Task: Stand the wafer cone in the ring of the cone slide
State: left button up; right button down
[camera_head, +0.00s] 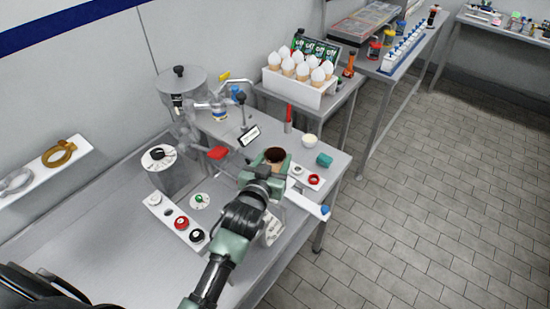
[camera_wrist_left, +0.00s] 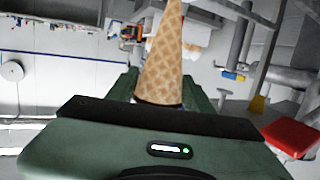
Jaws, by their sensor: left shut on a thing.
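The tan wafer cone (camera_wrist_left: 172,55) is held in my left gripper (camera_head: 268,168). In the wrist view its waffle pattern shows, broad near the gripper and narrowing toward the top edge, where its tip is cut off. A white slide bar with a blue end (camera_head: 306,204) lies just right of and below the gripper, at the table's right edge. I take it for the cone slide; its ring is not clearly visible, perhaps behind my gripper. My right gripper is not in view.
A white plate with a red ring (camera_head: 314,180) sits right of the gripper, near a teal block (camera_head: 324,160) and a small bowl (camera_head: 310,141). A red lever (camera_head: 217,153) is left. A strip of knobs (camera_head: 175,220) lies lower left. Coned eggs-like white tops fill a box (camera_head: 300,93) behind.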

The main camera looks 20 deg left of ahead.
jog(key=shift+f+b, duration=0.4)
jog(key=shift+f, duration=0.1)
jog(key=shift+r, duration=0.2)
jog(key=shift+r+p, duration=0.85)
jog(key=shift+p, duration=0.2)
